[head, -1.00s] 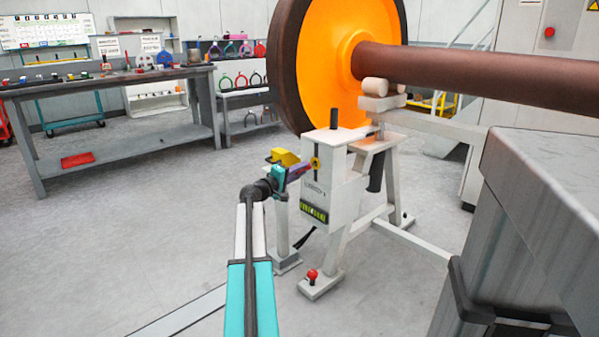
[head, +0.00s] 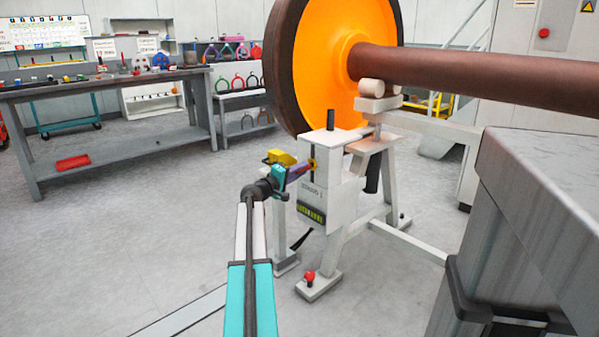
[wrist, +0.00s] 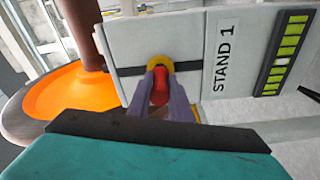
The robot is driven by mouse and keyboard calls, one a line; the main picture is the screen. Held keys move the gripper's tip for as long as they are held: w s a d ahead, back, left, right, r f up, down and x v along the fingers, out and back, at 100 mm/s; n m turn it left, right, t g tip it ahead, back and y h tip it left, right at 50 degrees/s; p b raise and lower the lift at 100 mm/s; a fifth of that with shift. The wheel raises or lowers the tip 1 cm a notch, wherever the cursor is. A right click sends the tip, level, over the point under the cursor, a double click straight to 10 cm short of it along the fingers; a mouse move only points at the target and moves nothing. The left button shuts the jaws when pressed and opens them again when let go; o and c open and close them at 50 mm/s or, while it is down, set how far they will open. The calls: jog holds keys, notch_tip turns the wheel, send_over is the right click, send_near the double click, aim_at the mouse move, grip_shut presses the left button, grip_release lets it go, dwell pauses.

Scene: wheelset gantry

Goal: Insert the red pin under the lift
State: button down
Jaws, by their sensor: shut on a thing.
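The red pin (wrist: 160,87) shows between the two purple fingers of my gripper (wrist: 162,80) in the wrist view. My gripper is shut on it. Its tip points at the yellow ring (wrist: 159,62) on the dark slot of the stand labelled STAND 1 (wrist: 190,40). How far the pin reaches into the ring is hidden. In the head view my gripper (head: 305,168) is at the left face of the white stand (head: 330,190), close to the yellow ring (head: 313,165). The lift's rollers (head: 373,87) are under the brown axle (head: 450,68).
A large orange wheel (head: 330,60) stands behind the stand. A yellow part (head: 281,157) is beside my gripper. A red knob (head: 309,277) is on the stand's foot. A grey block (head: 550,190) fills the right. Open floor (head: 130,240) lies to the left.

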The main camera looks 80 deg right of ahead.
jog(key=shift+x, duration=0.95)
jog(key=c, duration=1.5)
grip_release()
jog(key=shift+s, duration=0.15)
jog(key=shift+a, duration=0.1)
jog(key=p+v, duration=0.2)
jog(key=v, duration=1.1)
jog(key=shift+a+p, duration=0.3)
jog(key=shift+w, duration=0.3)
